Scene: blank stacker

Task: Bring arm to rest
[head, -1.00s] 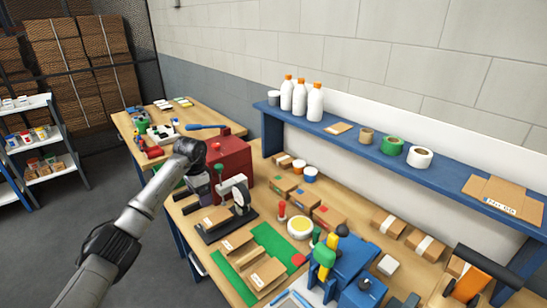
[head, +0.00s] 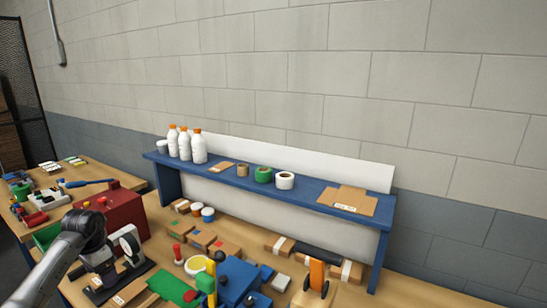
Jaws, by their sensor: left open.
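My left arm (head: 48,268) comes in from the lower left, and its wrist bends down over the workbench (head: 420,290). My left gripper (head: 98,264) points down beside the red box (head: 122,212) and the black-based device with a grey-white head (head: 128,248). It is open; its fingertips are small and hard to make out, and I see nothing held in it. My right arm and gripper are not in view.
A blue shelf (head: 225,178) carries white bottles (head: 199,148), tape rolls (head: 285,180) and flat cardboard (head: 348,200). Small cartons (head: 226,249), a blue device (head: 240,280) and an orange-handled tool (head: 316,276) crowd the bench. The bench's right end looks clear.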

